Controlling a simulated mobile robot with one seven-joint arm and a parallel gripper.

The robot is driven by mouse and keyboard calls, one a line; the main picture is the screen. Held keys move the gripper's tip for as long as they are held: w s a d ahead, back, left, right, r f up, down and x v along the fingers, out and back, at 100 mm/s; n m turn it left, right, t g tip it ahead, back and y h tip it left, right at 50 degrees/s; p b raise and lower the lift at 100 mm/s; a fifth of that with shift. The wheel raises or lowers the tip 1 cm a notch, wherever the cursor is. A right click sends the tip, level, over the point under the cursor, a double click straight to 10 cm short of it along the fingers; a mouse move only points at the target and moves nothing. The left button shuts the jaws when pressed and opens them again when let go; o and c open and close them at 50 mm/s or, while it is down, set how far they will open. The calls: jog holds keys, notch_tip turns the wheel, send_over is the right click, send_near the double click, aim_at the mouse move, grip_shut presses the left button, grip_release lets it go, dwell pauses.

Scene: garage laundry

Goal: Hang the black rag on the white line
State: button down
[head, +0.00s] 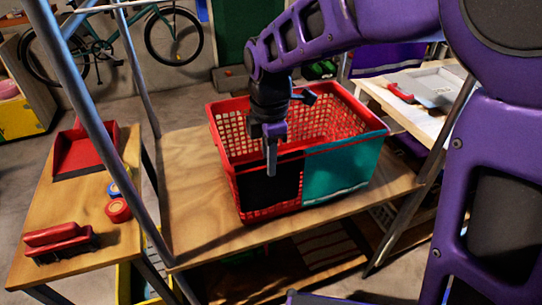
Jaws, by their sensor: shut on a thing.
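The black rag (268,188) hangs over the front left side of a red basket (254,213). My gripper (271,165) points down at the basket's front rim, at the rag's top edge. It is shut on the black rag; the exact grip is hard to see against the dark cloth. A pale, thin bar or line (103,8) runs between metal poles at the top left; I cannot tell whether it is the white line.
The basket stands on a wooden table (190,185). A teal cloth (340,170) drapes over its front right side. Slanted metal poles (85,105) rise at left. A side bench holds a red tray (85,150) and a red brush (54,240). A bicycle (110,45) is behind.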

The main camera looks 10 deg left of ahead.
jog(key=shift+r+p, duration=3.5)
jog(key=shift+r, duration=0.7)
jog(key=shift+s+f, duration=0.1)
